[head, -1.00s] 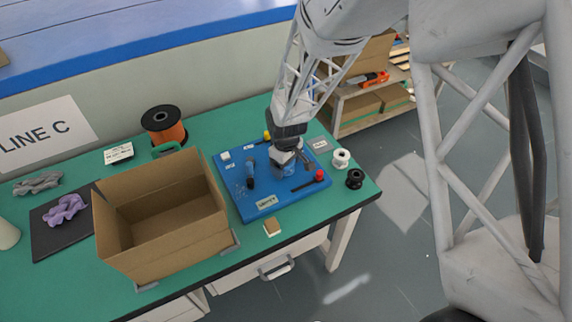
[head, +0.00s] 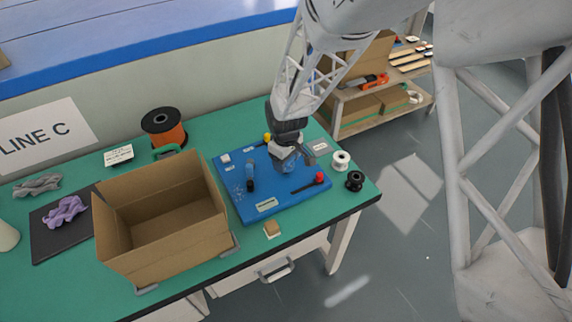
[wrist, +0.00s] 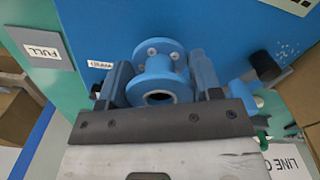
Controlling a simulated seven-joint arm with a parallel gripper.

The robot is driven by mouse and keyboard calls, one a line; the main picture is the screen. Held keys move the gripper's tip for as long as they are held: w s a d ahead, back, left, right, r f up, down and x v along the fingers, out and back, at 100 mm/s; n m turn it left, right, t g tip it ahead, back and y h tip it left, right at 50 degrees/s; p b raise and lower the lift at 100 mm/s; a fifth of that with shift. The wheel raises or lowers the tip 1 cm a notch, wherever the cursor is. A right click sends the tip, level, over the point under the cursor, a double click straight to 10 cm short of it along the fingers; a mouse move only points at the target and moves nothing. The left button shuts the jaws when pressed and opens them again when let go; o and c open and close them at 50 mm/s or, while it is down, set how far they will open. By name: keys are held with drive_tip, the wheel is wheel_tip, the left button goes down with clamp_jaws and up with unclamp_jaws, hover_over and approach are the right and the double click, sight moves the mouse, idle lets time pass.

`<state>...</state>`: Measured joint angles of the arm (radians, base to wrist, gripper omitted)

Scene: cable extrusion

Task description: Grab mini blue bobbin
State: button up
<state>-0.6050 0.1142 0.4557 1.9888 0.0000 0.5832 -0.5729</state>
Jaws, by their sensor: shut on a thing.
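The mini blue bobbin (wrist: 158,72) is between the two fingers of my gripper (wrist: 160,85) in the wrist view, its round flange and dark centre hole facing the camera. My gripper is shut on it. In the head view my gripper (head: 290,158) is over the right part of the blue board (head: 262,205), with the blue bobbin (head: 291,168) partly showing below it. The bobbin appears to be above the board, but the exact gap is hard to tell.
An open cardboard box (head: 165,245) stands left of the board. A white bobbin (head: 340,160) and a black bobbin (head: 355,181) stand right of it. A red-ended lever (head: 318,179) and a blue-grey upright part (head: 250,178) are on the board. An orange spool (head: 164,128) stands behind.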

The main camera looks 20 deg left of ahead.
drive_tip(key=s+d+r, duration=0.2)
drive_tip(key=s+d, duration=0.7)
drive_tip(key=s, duration=0.4)
drive_tip(key=shift+s, duration=0.2)
drive_tip(key=shift+w, duration=0.1)
idle(0.5)
